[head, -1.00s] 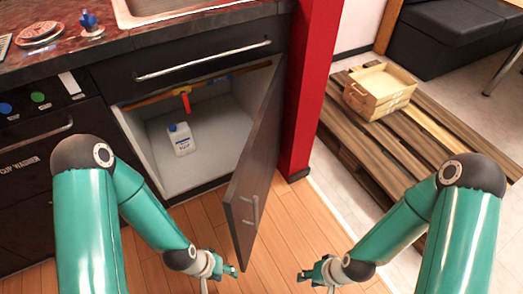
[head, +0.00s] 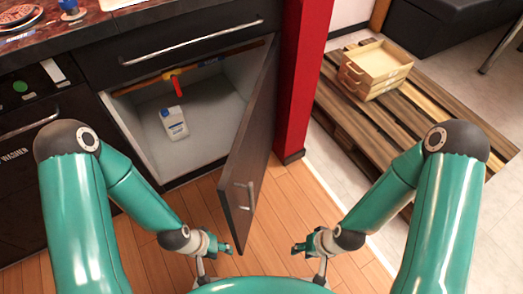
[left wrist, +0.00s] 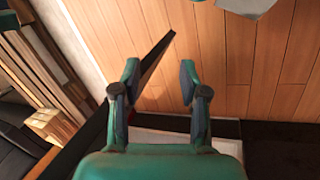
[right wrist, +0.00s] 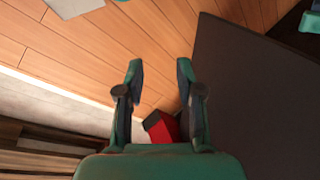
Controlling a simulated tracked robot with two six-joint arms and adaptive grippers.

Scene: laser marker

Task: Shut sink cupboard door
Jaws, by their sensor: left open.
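The sink cupboard door (head: 255,140) stands wide open, hinged at the right of the cupboard, its free edge jutting towards me. Its bar handle (head: 249,197) is near the free end. The cupboard inside (head: 205,143) is exposed. My left gripper (head: 222,246) is open and empty, just left of the door's lower free end. In the left wrist view the thin dark door (left wrist: 157,56) shows beyond and between the fingers; contact cannot be told. My right gripper (head: 300,247) is open and empty, right of the door. In the right wrist view the dark door panel (right wrist: 260,100) fills the right side.
A white bottle (head: 174,123) stands inside the cupboard below a red-handled valve (head: 176,86). A red pillar (head: 303,80) rises beside the hinge. A pallet (head: 385,120) with wooden trays (head: 375,72) lies at right. The wooden floor around the door is clear.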

